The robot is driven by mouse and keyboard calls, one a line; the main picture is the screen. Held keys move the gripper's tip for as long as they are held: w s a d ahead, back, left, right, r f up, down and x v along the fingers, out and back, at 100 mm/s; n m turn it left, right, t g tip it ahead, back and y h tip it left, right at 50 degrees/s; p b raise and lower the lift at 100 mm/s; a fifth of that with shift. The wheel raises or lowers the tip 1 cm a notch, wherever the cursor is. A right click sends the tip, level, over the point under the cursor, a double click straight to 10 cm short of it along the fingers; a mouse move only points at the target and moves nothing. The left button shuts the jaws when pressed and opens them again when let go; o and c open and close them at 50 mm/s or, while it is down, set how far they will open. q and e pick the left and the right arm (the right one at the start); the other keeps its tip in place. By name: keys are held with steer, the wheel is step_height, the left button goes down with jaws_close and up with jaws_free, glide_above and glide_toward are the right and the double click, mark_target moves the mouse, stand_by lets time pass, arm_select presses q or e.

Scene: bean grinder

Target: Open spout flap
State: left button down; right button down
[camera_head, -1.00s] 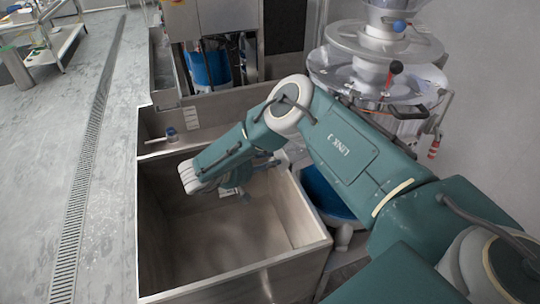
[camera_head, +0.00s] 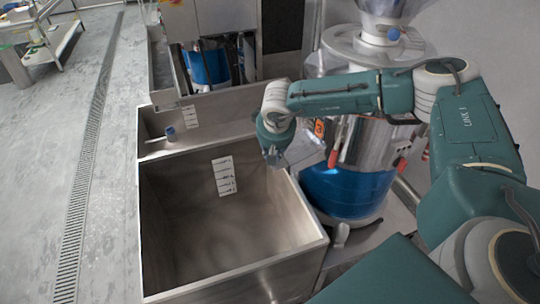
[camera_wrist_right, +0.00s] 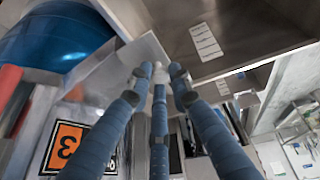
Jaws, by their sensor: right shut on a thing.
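The grinder (camera_head: 345,188) is a machine with a blue lower body, a shiny metal middle and a hopper on top, right of the bin. Its grey metal spout (camera_head: 304,148) slopes toward the bin and is partly hidden by my right arm. My right gripper (camera_head: 273,158) is at the spout's left end, above the bin's back right corner. In the right wrist view its three blue fingers (camera_wrist_right: 158,78) close on a small pale knob (camera_wrist_right: 145,69) at the edge of the grey spout flap (camera_wrist_right: 118,78). The flap's exact angle is hard to tell. My left gripper is out of view.
An open steel bin (camera_head: 250,268) stands below and left of the spout, with a white scale label (camera_head: 225,176) on its inner wall. Red-handled parts (camera_head: 333,158) are beside the spout.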

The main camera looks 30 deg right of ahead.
mark_target(282, 158)
steer(key=y, duration=0.1)
steer(key=d+y+b, duration=0.1)
steer(key=shift+s+d+r+m+t+y, duration=0.1)
steer(key=shift+d+r+m+t+y, duration=0.2)
steer(key=shift+m+t, duration=0.1)
steer(key=y+b, duration=0.1)
steer(key=d+y+b, duration=0.1)
steer(key=b, duration=0.1)
steer(key=shift+s+r+t, duration=0.15)
steer(key=shift+r+t, duration=0.05)
steer(key=shift+t, duration=0.1)
steer(key=shift+d+r+m+y+b, duration=0.3)
steer(key=shift+y+b, duration=0.3)
steer(key=shift+b, duration=0.3)
steer(key=c, duration=1.6)
jaws_free()
steer(key=shift+f, duration=0.1)
steer(key=shift+a+r, duration=0.1)
steer(key=shift+r, duration=0.15)
step_height(282, 158, up, 10)
steer(key=shift+f, duration=0.2)
